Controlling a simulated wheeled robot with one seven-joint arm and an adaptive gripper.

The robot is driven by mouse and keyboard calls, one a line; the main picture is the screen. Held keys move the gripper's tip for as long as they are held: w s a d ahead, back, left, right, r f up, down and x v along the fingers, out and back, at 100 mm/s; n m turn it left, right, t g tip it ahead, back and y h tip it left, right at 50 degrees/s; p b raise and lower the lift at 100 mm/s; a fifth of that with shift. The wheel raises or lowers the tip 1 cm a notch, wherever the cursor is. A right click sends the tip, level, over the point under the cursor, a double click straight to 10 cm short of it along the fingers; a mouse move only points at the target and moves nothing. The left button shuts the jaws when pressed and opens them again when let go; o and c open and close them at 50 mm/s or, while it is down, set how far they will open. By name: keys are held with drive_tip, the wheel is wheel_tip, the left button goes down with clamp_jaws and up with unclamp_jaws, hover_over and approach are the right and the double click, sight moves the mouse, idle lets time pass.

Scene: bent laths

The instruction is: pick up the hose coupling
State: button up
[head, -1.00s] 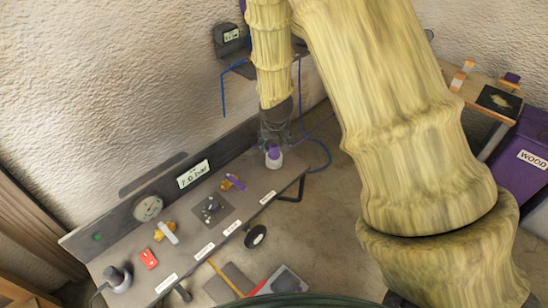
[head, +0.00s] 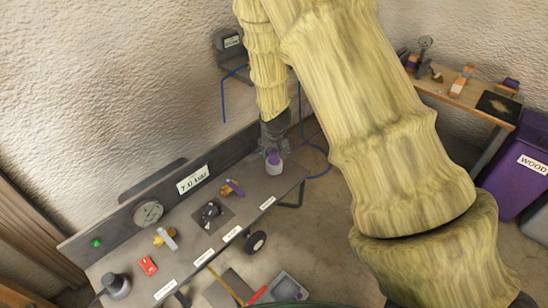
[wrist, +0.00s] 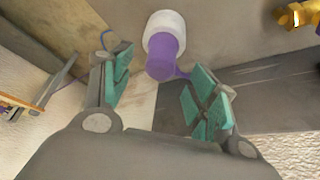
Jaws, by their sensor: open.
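The piece I take to be the hose coupling (head: 273,161) is a purple cylinder with a white collar or base. It is at the far right end of the grey bench (head: 228,218). In the wrist view the coupling (wrist: 164,55) shows beyond and between the fingertips, with a thin purple part at its side. My gripper (head: 272,145) is directly above and behind it in the head view. In the wrist view my gripper (wrist: 163,82) is open, its green-padded fingers apart and nothing held. I cannot tell whether a finger touches the coupling.
A brass fitting with a purple handle (head: 233,188) lies left of the coupling. A blue hose (head: 318,165) hangs past the bench end.

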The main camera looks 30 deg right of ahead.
sight(274, 152)
drive_tip(key=shift+p+x, duration=0.35)
drive_tip(key=shift+x, duration=2.05)
drive_tip(key=shift+s+a, duration=0.1)
drive_tip(key=shift+s, duration=0.05)
drive_tip(key=c, duration=1.1)
drive_tip(key=shift+r, duration=0.1)
